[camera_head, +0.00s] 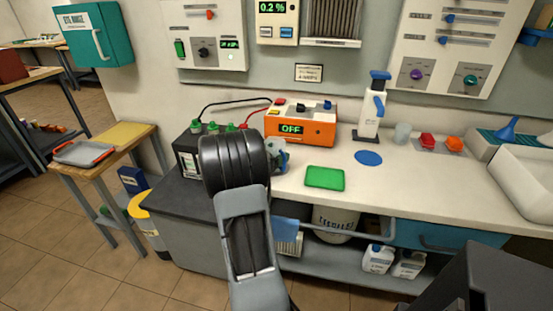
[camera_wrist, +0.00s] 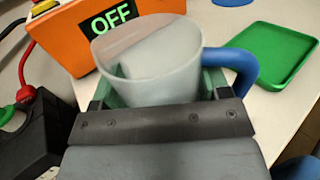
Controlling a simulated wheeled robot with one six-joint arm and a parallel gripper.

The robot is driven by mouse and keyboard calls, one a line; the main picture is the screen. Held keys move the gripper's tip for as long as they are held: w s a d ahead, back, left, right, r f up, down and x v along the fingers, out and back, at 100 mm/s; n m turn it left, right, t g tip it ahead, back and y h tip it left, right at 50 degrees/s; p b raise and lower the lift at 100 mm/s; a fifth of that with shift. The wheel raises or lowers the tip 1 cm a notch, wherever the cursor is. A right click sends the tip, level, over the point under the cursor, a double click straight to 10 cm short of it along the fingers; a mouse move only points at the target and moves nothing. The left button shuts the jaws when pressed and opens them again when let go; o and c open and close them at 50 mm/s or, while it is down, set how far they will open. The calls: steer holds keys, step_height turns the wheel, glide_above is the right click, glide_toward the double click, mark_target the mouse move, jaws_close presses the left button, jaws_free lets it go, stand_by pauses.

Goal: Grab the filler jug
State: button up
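The filler jug (camera_wrist: 150,62) is a translucent pale cup with a blue handle on its right side in the wrist view. In the head view it shows only partly, as a pale and blue shape (camera_head: 281,157) behind my gripper (camera_head: 265,158), beside the orange charger. In the wrist view my gripper (camera_wrist: 158,90) has its green fingers apart, one on each side of the jug's body. The lower part of the jug is hidden by the gripper, and I cannot tell whether the fingers press on it.
The orange charger (camera_head: 318,129) reading OFF stands just behind the jug. A black battery (camera_head: 188,150) with green caps and cables is at left. A green tray (camera_head: 325,178) and a blue disc (camera_head: 368,158) lie on the counter at right. The counter front is mostly clear.

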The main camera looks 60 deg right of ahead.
steer(key=shift+c, duration=1)
steer(key=shift+r, duration=0.15)
steer(key=shift+r, duration=0.9)
steer(key=s+a+r+p, duration=0.1)
steer(key=s+a+r, duration=0.5)
steer(key=a+r, duration=0.4)
steer(key=shift+s+a+r+p, duration=0.4)
steer(key=shift+a, duration=0.6)
steer(key=shift+s+a, duration=0.1)
